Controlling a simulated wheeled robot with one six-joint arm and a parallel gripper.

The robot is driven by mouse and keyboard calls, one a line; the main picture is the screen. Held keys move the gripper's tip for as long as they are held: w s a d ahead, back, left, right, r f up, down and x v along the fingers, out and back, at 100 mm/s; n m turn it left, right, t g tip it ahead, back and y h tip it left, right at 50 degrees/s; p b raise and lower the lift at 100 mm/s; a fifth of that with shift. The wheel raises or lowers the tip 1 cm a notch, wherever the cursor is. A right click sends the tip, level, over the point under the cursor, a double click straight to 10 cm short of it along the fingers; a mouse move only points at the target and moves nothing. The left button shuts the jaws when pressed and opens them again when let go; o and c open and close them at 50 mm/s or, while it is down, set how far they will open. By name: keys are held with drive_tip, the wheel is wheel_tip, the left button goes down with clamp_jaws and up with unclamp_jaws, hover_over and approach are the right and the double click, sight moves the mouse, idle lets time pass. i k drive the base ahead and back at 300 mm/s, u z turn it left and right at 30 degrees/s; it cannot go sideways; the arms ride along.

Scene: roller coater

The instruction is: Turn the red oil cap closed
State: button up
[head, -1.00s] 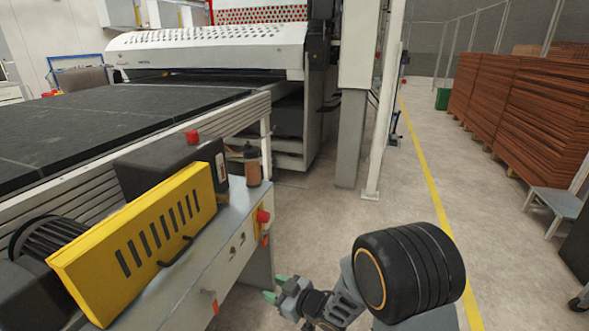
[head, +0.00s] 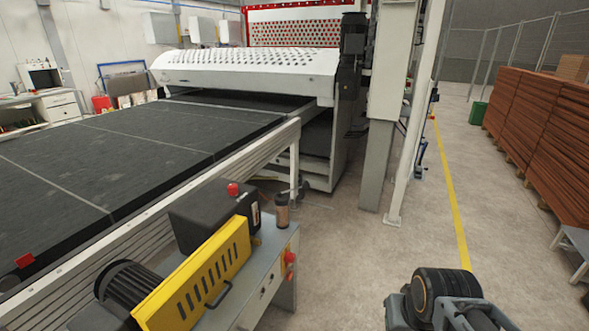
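The red oil cap (head: 233,189) sits on top of the black gearbox housing (head: 205,212), behind the yellow slotted guard (head: 205,280). It is small in the head view, and I cannot tell how far it is turned. Only part of my arm shows, at the bottom right, well apart from the cap. My gripper's fingers are not visible.
A brown bottle-like container (head: 282,212) stands on the grey cabinet (head: 268,262), right of the gearbox. A red knob (head: 290,257) is on the cabinet's side. The dark conveyor bed (head: 120,160) lies behind. Open floor (head: 345,265) lies to the right.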

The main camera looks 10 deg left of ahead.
sight(233, 189)
drive_tip(key=u, duration=0.85)
drive_tip(key=i, duration=1.4)
drive_tip(key=u, duration=0.85)
